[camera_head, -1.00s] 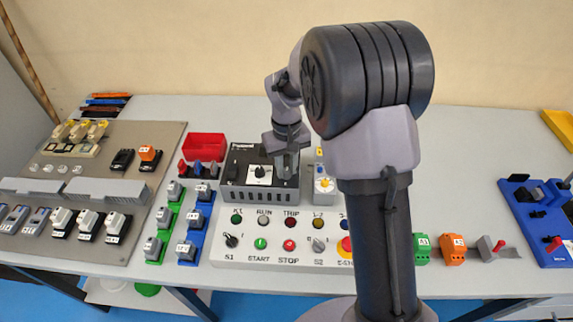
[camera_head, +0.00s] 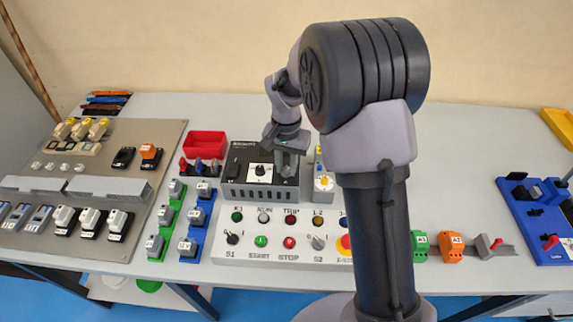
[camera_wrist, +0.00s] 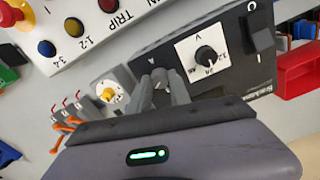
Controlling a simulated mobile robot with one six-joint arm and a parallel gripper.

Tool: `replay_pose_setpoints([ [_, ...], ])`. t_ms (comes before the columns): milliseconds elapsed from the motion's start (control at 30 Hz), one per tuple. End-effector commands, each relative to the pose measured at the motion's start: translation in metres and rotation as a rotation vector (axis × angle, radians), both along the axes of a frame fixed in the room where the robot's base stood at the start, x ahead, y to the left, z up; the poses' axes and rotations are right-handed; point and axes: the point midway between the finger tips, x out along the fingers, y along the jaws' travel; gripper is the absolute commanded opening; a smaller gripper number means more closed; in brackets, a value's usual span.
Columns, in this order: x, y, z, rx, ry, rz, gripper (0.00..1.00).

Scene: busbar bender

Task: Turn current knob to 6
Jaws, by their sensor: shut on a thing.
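The black power supply box (camera_head: 235,192) stands at the back of the table, left of my arm. Its white dial plate with a black knob, the voltage knob (camera_head: 260,170), shows in the head view; in the wrist view this knob (camera_wrist: 206,56) sits beside a "V". The current knob (camera_wrist: 159,75), by an "A" mark, is between my fingertips. My gripper (camera_wrist: 160,88) is shut on it, and my fingers hide most of it and its scale, so its setting cannot be read. In the head view my gripper (camera_head: 287,172) points down at the box's right part.
A control panel (camera_head: 220,250) with buttons and lamps lies in front. A grey unit with a yellow knob (camera_wrist: 109,92) is close beside my gripper. A red bin (camera_head: 204,144) stands behind left. Table right of my arm has free room.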

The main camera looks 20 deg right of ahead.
Motion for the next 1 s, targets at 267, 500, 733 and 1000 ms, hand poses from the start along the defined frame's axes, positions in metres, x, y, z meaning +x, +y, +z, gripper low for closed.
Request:
replay_pose_setpoints([
  [267, 0.0005, -0.0001, 0.0004, 0.0, -0.001, -0.029, 0.0],
  [500, 0.0004, 0.0, 0.0004, 0.0, -0.001, -0.03, 0.0],
  [733, 0.0004, 0.0, 0.0003, 0.0, -0.001, -0.029, 0.45],
  [1000, 0.0002, 0.0, 0.0023, -0.001, -0.001, -0.029, 0.45],
])
